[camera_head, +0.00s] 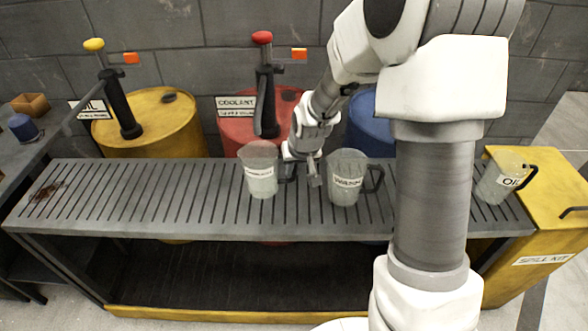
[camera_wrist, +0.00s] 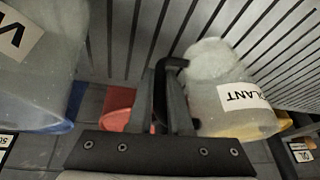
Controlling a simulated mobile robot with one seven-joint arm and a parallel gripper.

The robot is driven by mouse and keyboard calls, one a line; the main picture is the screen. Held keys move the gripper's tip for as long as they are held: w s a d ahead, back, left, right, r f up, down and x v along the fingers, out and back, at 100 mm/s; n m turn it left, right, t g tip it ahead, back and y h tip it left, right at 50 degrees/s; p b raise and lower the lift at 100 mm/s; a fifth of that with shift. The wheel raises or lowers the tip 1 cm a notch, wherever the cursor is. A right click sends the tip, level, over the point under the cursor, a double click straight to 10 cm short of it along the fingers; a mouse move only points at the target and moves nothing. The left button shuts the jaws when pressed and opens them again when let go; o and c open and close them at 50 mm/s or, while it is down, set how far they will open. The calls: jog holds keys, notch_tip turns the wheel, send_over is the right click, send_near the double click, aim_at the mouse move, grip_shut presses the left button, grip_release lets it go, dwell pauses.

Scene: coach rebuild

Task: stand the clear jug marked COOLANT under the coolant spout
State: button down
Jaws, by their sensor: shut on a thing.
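The clear jug marked COOLANT (camera_head: 261,181) is upright at the bench's grated top, left of centre; I cannot tell whether its base touches. Its black handle points right. My gripper (camera_head: 303,172) is at the handle's side. In the wrist view my gripper (camera_wrist: 166,105) is shut on the black handle (camera_wrist: 172,66), and the jug (camera_wrist: 215,75) shows part of its label. The black coolant spout (camera_head: 265,115) hangs from the pump on the red drum (camera_head: 235,131). In the head view its tip is just above the jug's rim; their depth alignment is unclear.
A clear jug marked WASH (camera_head: 345,196) stands close to the right of my gripper. An OIL jug (camera_head: 492,187) stands at the right end. Behind the grated bench (camera_head: 150,205) are yellow (camera_head: 160,125) and blue (camera_head: 368,135) drums. The grating's left part is mostly clear.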

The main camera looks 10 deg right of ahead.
jog(key=c, duration=0.8)
grip_release()
jog(key=shift+f, duration=0.1)
jog(key=shift+c, duration=0.2)
jog(key=s+f+p+v, duration=0.1)
jog(key=s+p+v, duration=0.1)
jog(key=v, duration=1)
jog(key=s+f+p+v, duration=0.1)
jog(key=s+p+v, duration=0.1)
jog(key=v, duration=1)
jog(key=s+r+t+h, duration=0.1)
jog(key=s+r, duration=0.4)
jog(key=s, duration=0.8)
notch_tip(320, 180, up, 15)
jog(key=d+p, duration=0.1)
jog(key=p, duration=1.3)
jog(key=shift+w+f+p, duration=0.15)
jog(key=shift+w+p, duration=0.15)
jog(key=shift+w, duration=0.05)
